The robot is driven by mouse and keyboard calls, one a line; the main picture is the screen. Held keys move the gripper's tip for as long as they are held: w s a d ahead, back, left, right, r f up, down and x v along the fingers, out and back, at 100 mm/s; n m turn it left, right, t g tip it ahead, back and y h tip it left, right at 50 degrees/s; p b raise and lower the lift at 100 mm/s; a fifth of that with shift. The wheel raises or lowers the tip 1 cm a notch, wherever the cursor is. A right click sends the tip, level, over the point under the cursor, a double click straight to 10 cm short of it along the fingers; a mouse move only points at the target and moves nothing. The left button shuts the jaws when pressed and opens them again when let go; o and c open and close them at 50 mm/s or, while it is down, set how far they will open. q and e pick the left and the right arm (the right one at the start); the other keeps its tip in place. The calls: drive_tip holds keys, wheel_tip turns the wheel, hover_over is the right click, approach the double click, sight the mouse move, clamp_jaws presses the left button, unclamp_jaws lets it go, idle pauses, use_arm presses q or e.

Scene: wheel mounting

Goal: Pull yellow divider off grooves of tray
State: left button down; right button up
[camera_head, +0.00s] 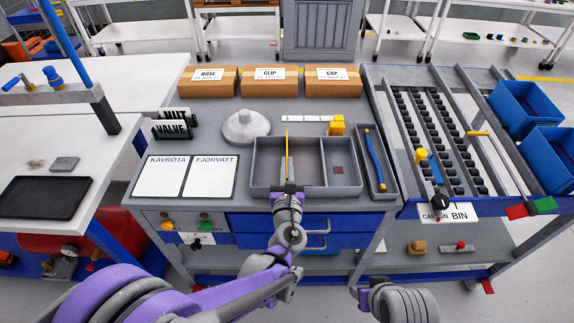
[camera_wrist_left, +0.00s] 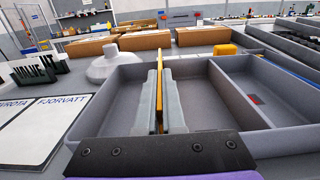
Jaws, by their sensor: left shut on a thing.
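The grey tray (camera_head: 258,170) stands near the front of the workbench, split into a left and a right compartment. The thin yellow divider (camera_head: 287,155) stands upright inside the left compartment, running front to back. My left gripper (camera_head: 290,187) reaches in over the tray's front wall and is shut on the divider. In the left wrist view the divider (camera_wrist_left: 158,98) sits between the two grey fingers (camera_wrist_left: 160,105). Its lower edge is hidden, so I cannot tell whether it still sits in grooves. My right arm shows only in part at the bottom; its gripper is not in view.
A narrow tray with a blue rod (camera_head: 374,160) stands right of the grey tray. A grey dome (camera_head: 246,127), a yellow block (camera_head: 337,125) and cardboard boxes (camera_head: 284,82) lie behind. Two white cards (camera_head: 186,176) lie left. A roller rack (camera_head: 436,140) is at right.

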use_arm(q)
drive_tip(key=shift+r, duration=0.2)
idle(0.3)
drive_tip(key=shift+r+p, duration=2)
drive_tip(key=shift+r, duration=0.65)
drive_tip(key=shift+r+p, duration=1.3)
drive_tip(key=shift+r, duration=0.85)
drive_tip(key=shift+s+f, duration=0.1)
drive_tip(key=shift+f, duration=0.05)
